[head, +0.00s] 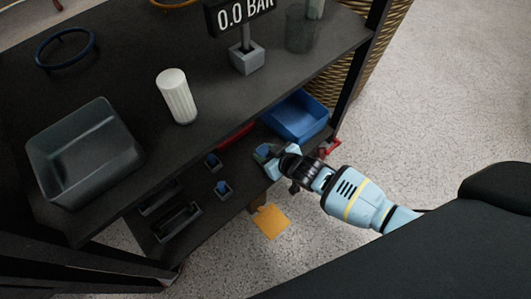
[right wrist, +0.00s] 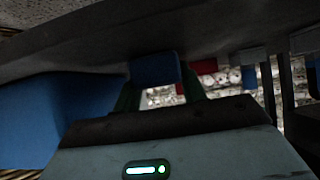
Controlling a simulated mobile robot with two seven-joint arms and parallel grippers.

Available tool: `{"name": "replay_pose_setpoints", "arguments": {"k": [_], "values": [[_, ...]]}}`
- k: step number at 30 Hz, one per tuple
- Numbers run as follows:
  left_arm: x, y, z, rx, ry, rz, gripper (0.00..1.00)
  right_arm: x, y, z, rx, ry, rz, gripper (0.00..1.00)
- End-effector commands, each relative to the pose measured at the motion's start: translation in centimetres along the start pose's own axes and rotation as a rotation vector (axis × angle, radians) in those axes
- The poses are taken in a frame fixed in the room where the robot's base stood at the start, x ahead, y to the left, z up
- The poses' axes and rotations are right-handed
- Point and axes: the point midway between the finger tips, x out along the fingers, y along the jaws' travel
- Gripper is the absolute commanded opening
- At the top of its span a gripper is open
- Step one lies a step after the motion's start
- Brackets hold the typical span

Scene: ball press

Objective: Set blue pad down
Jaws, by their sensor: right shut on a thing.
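My right gripper (head: 265,155) is over the lower shelf, at its right part, in front of the blue bin. It is shut on a blue pad (right wrist: 155,68), which shows between its two green fingers in the right wrist view. In the head view the pad is small and partly hidden by the gripper. I cannot tell whether the pad touches the shelf. Two small dark holders with blue pieces (head: 213,161) (head: 222,188) stand on the lower shelf to the left of the gripper. My left gripper is out of view.
The blue bin (head: 298,118) stands behind the gripper; it also shows in the right wrist view (right wrist: 60,115). The upper shelf (head: 125,85) hangs close above. It bears a grey tray (head: 85,150), a white cylinder (head: 177,97) and a display (head: 243,15). An orange square (head: 270,221) lies lower down.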

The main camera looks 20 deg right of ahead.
Motion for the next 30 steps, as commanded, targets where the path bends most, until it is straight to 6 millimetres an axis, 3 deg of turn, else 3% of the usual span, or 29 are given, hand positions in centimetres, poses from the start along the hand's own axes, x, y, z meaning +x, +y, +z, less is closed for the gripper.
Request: {"name": "replay_pose_setpoints", "arguments": {"k": [11,12,16,26,30], "values": [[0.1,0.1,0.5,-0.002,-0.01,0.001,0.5,0.2,0.0,0.2,0.0,0.002,0.0,0.16],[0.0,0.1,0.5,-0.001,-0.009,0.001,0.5,0.2,0.0,0.2,0.0,0.002,0.0,0.45],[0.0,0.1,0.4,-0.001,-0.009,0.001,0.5,0.1,0.0,0.2,-0.001,0.002,0.0,0.62],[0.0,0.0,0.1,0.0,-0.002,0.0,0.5,0.0,0.0,0.0,-0.001,0.002,0.0,0.63],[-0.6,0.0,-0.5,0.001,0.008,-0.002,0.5,-1.1,0.0,-0.2,0.0,0.0,0.0,0.63]]}}
